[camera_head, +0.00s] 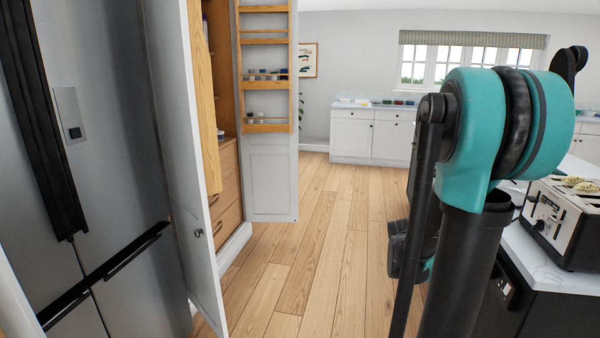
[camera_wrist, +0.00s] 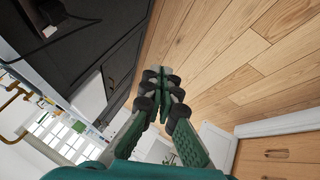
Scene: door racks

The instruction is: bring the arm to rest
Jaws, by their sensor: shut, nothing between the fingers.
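My gripper (camera_wrist: 158,76) shows in the wrist view, its green fingers and black pads drawn together over the wooden floor. It is shut and holds nothing. In the head view my arm, teal and black, stands folded at the right. A dark part with some teal shows low behind it, but I cannot tell whether the fingers are there. The arm appears clear of the cabinet doors.
A pantry cabinet stands open at the left, with a white door (camera_head: 188,150) and a door with wooden racks (camera_head: 265,125). A fridge (camera_head: 110,150) is beside it. A toaster (camera_head: 560,222) sits on the right counter. The floor (camera_head: 310,240) between is free.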

